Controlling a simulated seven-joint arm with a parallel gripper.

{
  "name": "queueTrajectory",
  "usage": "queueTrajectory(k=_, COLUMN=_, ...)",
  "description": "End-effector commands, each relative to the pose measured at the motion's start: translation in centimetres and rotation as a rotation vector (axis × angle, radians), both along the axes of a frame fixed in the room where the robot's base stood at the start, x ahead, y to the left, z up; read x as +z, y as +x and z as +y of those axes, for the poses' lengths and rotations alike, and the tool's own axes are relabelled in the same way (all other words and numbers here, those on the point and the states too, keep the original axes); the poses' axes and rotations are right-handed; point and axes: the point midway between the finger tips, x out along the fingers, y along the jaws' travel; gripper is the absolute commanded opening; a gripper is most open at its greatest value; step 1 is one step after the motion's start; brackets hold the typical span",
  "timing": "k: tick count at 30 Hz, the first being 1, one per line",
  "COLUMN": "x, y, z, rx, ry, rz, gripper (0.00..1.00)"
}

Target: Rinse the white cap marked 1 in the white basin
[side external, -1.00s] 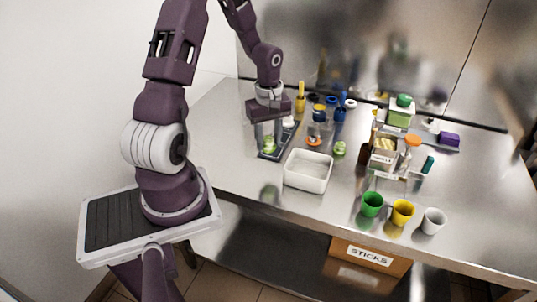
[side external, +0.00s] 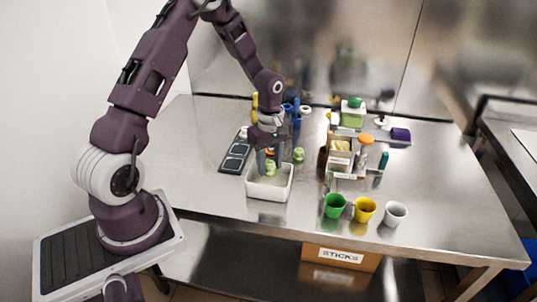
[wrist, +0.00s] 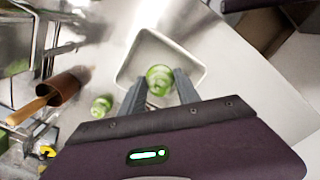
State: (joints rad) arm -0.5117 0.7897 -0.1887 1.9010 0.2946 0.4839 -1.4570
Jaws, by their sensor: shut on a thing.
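My gripper (side external: 270,168) is shut on a green piece (wrist: 160,77), round and pale green with some whitish parts. It holds the piece in or just above the opening of the white basin (side external: 269,191), toward its back side. I cannot tell whether the piece touches the basin floor. In the wrist view the basin (wrist: 192,58) is a pale rectangular tub around the piece, and its inside looks otherwise empty. No number 1 is readable on anything. A small white thing (side external: 244,130) sits at the far end of the dark tray and may be a cap.
The dark tray (side external: 235,157) lies left of the basin. Another green piece (side external: 298,155) stands just right of my gripper. Green (side external: 334,206), yellow (side external: 365,210) and white (side external: 395,213) cups stand front right. A caddy (side external: 342,150) with bottles is behind them.

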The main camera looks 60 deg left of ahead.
Motion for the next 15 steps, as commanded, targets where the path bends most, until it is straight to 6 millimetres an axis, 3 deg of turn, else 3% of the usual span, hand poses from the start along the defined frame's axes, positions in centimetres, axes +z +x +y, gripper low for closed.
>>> queueTrajectory(k=9, x=-3.6, y=0.0, z=0.0, rx=-0.001, ry=-0.001, rz=0.002, gripper=0.00)
queueTrajectory(k=15, x=-4.9, y=0.0, z=0.0, rx=-0.001, ry=0.000, rz=0.001, gripper=0.00)
